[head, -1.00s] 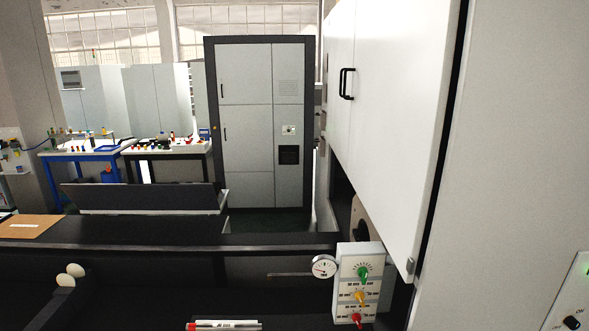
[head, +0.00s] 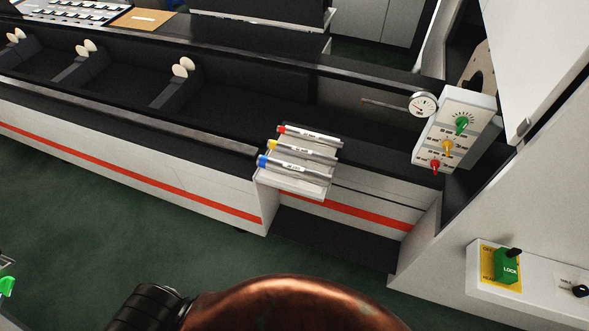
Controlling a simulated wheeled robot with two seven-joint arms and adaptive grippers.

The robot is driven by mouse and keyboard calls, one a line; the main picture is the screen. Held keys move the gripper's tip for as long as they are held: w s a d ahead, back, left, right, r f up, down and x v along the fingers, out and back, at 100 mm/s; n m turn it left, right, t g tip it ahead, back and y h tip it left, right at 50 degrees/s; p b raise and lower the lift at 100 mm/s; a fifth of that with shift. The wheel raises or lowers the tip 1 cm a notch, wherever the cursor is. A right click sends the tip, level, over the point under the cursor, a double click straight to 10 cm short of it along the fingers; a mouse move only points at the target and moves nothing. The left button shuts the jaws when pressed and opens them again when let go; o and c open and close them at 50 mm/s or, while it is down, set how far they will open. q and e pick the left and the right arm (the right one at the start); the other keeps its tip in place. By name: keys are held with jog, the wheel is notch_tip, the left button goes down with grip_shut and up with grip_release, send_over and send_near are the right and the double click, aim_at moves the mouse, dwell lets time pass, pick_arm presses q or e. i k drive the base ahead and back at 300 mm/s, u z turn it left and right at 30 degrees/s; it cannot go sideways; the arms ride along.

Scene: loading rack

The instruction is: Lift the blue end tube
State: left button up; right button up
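The blue end tube (head: 288,165) lies in a small white rack (head: 295,185) on the front edge of the machine, in the middle of the head view. It is the nearest of three silver tubes with white labels. Behind it lie the yellow end tube (head: 301,151) and the red end tube (head: 312,136). The blue end points left.
A control box (head: 456,130) with green, yellow and red knobs and a gauge (head: 423,104) stand right of the rack. A white panel with a green lock switch (head: 507,265) is at lower right. Open green floor (head: 110,215) lies in front of the machine.

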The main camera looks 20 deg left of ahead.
aim_at(294, 171)
jog(key=u, duration=2.5)
jog(key=i, duration=1.75)
jog(key=z, duration=4.25)
